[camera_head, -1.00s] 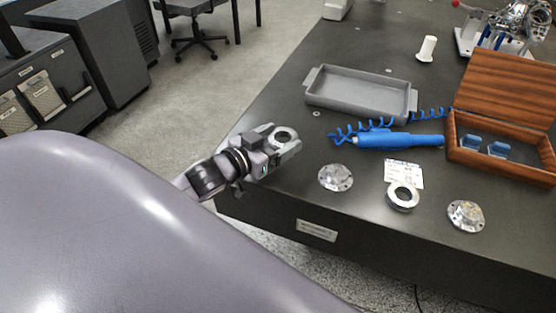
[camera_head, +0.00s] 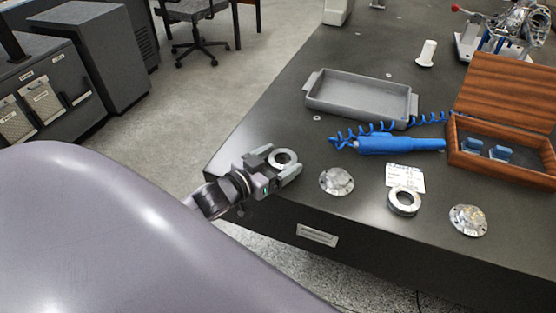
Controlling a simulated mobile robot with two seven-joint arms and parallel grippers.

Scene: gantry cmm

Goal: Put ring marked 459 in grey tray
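My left gripper (camera_head: 279,164) is at the left front edge of the dark table, with its fingers shut on a silver ring (camera_head: 284,155). No marking on this ring is readable. A second silver ring (camera_head: 404,201) lies on the table at the right, touching or very near a white label card; its marking is not readable either. The grey tray (camera_head: 357,94) stands farther back on the table, beyond the gripper and to its right, and looks empty. My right gripper is not in view.
Two silver flanged discs (camera_head: 337,181) (camera_head: 468,220) lie near the front edge. A blue tool (camera_head: 400,144) with a coiled cord lies just in front of the tray. An open wooden box (camera_head: 505,158) stands at the right. A white spool-like part (camera_head: 426,54) stands behind the tray.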

